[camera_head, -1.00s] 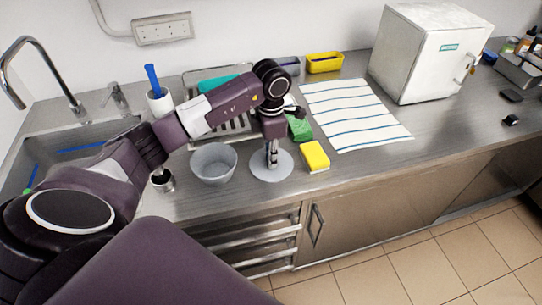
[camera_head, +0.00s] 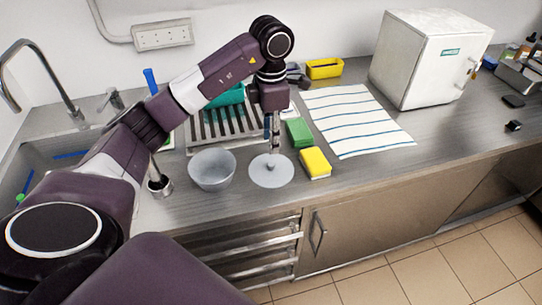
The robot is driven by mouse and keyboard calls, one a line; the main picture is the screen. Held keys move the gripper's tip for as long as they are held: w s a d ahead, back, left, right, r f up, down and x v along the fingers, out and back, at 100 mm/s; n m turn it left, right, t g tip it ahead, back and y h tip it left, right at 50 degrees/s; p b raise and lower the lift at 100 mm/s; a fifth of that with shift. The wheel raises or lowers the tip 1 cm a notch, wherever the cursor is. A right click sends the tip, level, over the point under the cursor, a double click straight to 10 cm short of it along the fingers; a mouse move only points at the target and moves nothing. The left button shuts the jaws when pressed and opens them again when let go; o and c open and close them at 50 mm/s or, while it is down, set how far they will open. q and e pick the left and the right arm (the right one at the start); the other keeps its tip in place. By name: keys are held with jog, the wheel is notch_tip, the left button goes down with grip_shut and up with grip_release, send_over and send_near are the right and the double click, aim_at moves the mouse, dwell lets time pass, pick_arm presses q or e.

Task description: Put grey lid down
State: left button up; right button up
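The grey lid (camera_head: 270,174) is a round, pale disc with a small knob in its middle. It lies flat on the steel counter, between the grey bowl (camera_head: 212,174) and the yellow sponge (camera_head: 315,162). My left gripper (camera_head: 272,147) points straight down just above the knob. The lid stays on the counter below it, and the fingers appear clear of the knob. The fingers show nearly edge-on, so their gap is hard to see. My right gripper is not in view.
A green sponge (camera_head: 299,132) lies behind the yellow one. A striped towel (camera_head: 357,118) and a white box-shaped appliance (camera_head: 425,60) stand to the right. A small metal cup (camera_head: 160,187) is left of the bowl. The front right of the counter is clear.

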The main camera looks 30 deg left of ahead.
pick_arm(q)
jog(key=shift+r, duration=1.35)
